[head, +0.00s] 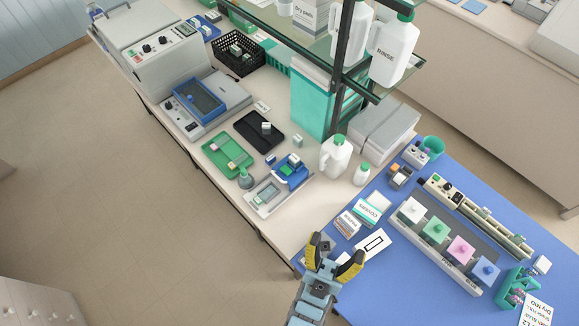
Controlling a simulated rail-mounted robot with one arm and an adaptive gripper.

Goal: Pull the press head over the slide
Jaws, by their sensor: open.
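What looks like the press is a pale flat base (263,208) on the beige bench, left of and beyond my gripper. Its blue press head (291,172) sits at the far right end of the base. A small pale rectangle, perhaps the slide (267,194), lies on the base in front of the head; it is too small to be sure. The head appears beside it, not over it. My gripper (334,254) is open, its yellow and black fingers apart with nothing visible between them, above the blue mat's near left edge and apart from the press.
A black tray (260,131) and green tray (227,154) lie behind. Slide boxes (370,209) and a white card (373,243) lie near my gripper on the blue mat.

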